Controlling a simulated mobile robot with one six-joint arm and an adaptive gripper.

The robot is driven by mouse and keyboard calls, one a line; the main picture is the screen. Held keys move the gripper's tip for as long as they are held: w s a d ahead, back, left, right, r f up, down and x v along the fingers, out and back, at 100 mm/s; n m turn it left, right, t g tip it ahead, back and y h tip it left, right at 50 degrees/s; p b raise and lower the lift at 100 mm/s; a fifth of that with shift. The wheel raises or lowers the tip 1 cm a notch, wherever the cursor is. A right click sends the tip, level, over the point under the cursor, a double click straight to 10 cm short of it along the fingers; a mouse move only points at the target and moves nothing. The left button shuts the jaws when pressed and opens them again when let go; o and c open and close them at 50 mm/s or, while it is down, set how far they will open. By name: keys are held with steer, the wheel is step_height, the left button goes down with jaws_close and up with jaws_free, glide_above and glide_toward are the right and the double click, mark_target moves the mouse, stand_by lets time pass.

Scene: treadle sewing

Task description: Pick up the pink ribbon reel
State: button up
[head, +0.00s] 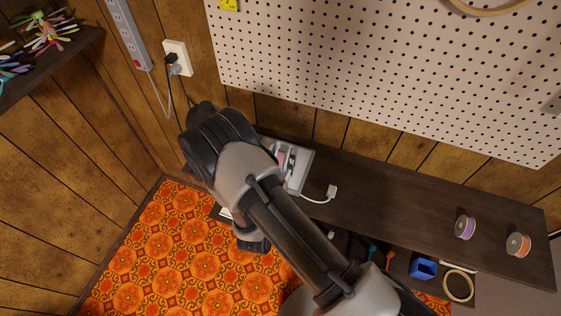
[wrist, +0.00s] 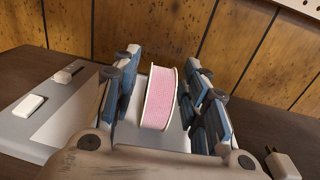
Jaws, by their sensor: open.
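The pink ribbon reel (wrist: 161,98) stands on edge between the two fingers of my gripper (wrist: 163,76) in the wrist view. My gripper is open, with a visible gap between the reel and the fingers on each side. In the head view my arm covers most of this spot, and only a small pinkish patch shows beside the gripper's dark finger parts.
A pale grey device (wrist: 40,112) with a switch and slider lies around the reel on the dark shelf (head: 400,205). A white plug (head: 331,191) on a cord lies beside it. Purple (head: 465,227) and orange (head: 518,245) reels stand at the right. The wooden wall is close behind.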

jaws_close()
stand_by(0.5)
